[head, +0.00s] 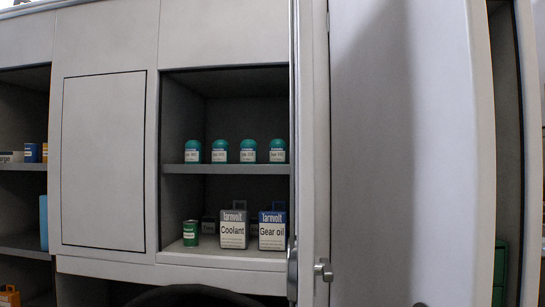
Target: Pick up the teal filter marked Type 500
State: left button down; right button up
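Several teal, round-topped filters with white labels stand upright in a row on the upper shelf of an open cabinet: the leftmost teal filter (193,152), the second teal filter (220,151), the third teal filter (248,151) and the rightmost teal filter (278,151). Their labels face me, but the print is too small to read for certain, so I cannot tell which is Type 500. Neither of my grippers is in view.
Below the upper shelf (225,169) stand a green can (190,233), a grey Coolant container (233,230) and a blue-and-white Gear oil container (272,231). A closed panel (104,160) is left.

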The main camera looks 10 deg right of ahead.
aim_at(220, 148)
jog(key=z, duration=0.3)
jog(key=i+j+z, duration=0.2)
jog(key=z, duration=0.3)
jog(key=i+j+z, duration=0.1)
jog(key=j+z, duration=0.7)
jog(key=z, duration=0.2)
jog(key=i, duration=0.05)
